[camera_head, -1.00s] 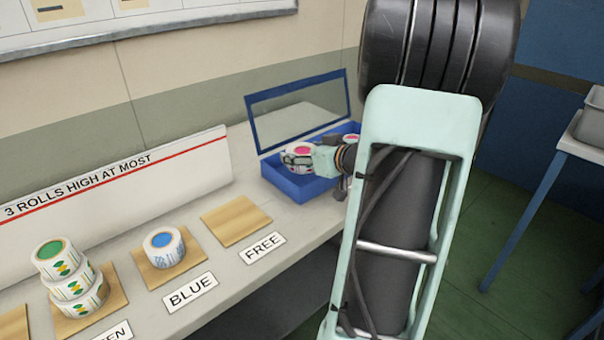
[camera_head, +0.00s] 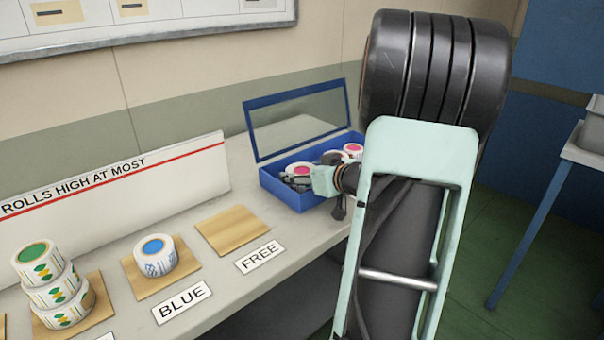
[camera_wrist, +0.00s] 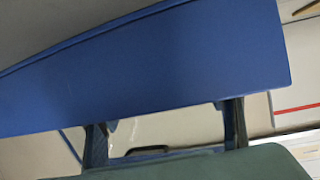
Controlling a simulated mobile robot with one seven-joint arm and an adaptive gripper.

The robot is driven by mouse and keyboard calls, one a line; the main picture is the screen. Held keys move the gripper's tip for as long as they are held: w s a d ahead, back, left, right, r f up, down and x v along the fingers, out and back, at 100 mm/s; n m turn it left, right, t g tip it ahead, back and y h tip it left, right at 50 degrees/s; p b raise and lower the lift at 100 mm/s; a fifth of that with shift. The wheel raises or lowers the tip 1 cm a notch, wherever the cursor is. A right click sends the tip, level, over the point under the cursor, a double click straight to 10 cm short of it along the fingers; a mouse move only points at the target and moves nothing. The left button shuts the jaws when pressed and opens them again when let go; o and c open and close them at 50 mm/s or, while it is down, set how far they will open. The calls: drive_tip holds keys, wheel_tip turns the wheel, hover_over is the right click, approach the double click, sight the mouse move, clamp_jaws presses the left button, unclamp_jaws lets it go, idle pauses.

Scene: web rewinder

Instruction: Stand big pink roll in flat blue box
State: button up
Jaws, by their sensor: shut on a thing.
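The flat blue box (camera_head: 297,200) stands on the bench with its clear, blue-framed lid raised. The big pink roll (camera_head: 300,168), white with a pink core, is inside the box at the left, core facing up. My gripper (camera_head: 299,183) reaches in from the right, its dark fingers at the roll's near side. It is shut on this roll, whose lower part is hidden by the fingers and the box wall. In the wrist view, both fingers (camera_wrist: 165,135) show below a broad blue panel (camera_wrist: 150,70) of the box; the grip on the roll is not clear there.
Other rolls (camera_head: 353,148) stand in the box at the right, one with a pink core. A blue-core roll (camera_head: 157,254) and a stack of green-core rolls (camera_head: 50,285) stand on wooden pads. The FREE pad (camera_head: 233,228) is empty.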

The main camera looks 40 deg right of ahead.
drive_tip(key=o, duration=1)
drive_tip(key=shift+f, duration=0.1)
drive_tip(key=shift+o, duration=0.2)
drive_tip(key=shift+r, duration=0.3)
drive_tip(key=p+v, duration=0.4)
drive_tip(key=v, duration=0.8)
drive_tip(key=shift+f, duration=0.1)
drive_tip(key=shift+d, duration=0.1)
